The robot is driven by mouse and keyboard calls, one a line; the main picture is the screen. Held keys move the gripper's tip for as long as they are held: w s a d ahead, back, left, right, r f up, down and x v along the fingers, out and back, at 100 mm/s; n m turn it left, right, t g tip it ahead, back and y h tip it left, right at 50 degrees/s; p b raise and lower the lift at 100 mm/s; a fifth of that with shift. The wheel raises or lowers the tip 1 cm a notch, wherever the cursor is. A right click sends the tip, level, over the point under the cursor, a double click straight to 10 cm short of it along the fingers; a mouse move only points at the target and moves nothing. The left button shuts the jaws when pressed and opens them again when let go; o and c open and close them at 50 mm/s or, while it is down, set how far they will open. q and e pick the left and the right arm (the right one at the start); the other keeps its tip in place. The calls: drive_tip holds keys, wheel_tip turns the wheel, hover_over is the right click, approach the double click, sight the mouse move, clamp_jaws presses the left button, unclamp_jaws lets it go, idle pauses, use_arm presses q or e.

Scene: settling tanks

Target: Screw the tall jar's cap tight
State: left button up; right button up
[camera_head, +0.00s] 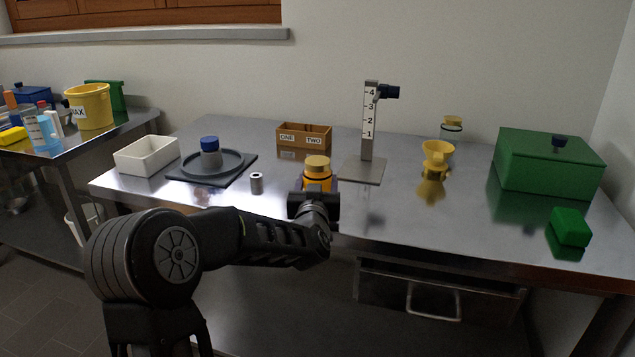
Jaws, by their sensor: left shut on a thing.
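A jar (317,184) with an orange-yellow body and a gold cap (317,162) stands upright near the front edge of the steel table. My left gripper (314,194) is at its near side, shut on it. The gripper hides the jar's lower part, so I cannot tell whether its base touches the table. The cap sits on top of the jar; how tight it is does not show. A clear glass jar (451,133) with a yellow top stands at the back right. My right gripper is not in view.
On the steel table (400,215) are a white bin (147,155), a round grey tray (209,165) with a blue-topped piece, a small grey cylinder (257,183), a wooden box (304,138), a numbered post (368,125), a yellow funnel (436,155) and a green box (549,165).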

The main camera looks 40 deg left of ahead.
sight(317, 161)
use_arm(q)
clamp_jaws()
drive_tip(key=shift+r, duration=0.1)
idle(0.3)
wheel_tip(317, 161, up, 10)
drive_tip(key=shift+p, duration=1.2)
drive_tip(key=shift+o, duration=1.4)
unclamp_jaws()
clamp_jaws()
